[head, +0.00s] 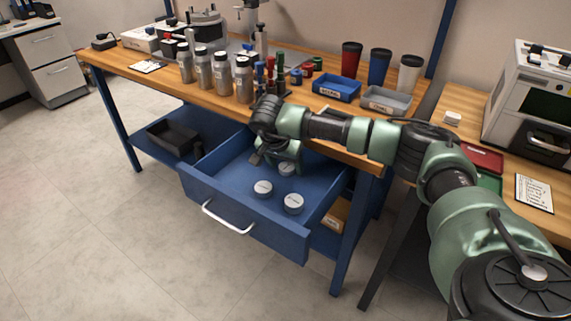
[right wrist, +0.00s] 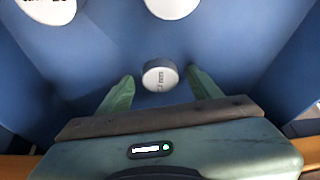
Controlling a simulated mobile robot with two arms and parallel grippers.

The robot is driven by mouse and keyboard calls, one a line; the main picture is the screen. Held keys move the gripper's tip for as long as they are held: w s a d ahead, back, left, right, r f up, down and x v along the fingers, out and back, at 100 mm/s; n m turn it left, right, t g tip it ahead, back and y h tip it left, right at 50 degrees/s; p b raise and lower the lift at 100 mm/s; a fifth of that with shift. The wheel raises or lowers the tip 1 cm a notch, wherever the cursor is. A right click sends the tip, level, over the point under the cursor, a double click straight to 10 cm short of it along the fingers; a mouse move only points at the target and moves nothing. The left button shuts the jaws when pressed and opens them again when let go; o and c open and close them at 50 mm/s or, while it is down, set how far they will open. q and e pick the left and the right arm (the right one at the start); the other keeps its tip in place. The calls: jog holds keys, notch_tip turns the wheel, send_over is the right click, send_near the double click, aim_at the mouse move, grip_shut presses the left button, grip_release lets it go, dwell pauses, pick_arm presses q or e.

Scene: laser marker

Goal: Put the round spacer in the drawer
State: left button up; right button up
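The blue drawer (head: 240,175) is pulled open under the workbench. My right gripper (head: 277,163) reaches down inside it, fingers pointing down. In the right wrist view, a small round grey-white spacer (right wrist: 160,76) with "mm" lettering lies between the tips of my open right gripper (right wrist: 159,75). A gap shows on each side of it. The same spacer (head: 286,169) shows in the head view, partly covered by the gripper. Two more round white-topped pieces, one left (head: 263,188) and one right (head: 293,203), lie nearer the drawer front. My left gripper is out of view.
Above the drawer, the wooden bench (head: 140,67) holds several metal bottles (head: 223,75), a blue tray (head: 336,88), a grey tray (head: 387,101) and cups (head: 379,66). A black bin (head: 172,137) sits on the lower shelf. The drawer's left floor area is clear.

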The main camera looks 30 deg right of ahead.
jog(key=shift+r, duration=0.15)
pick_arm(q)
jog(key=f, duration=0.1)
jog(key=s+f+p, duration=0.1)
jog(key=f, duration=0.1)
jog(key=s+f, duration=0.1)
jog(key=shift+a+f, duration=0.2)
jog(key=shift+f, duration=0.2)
pick_arm(e)
jog(key=v, duration=1.2)
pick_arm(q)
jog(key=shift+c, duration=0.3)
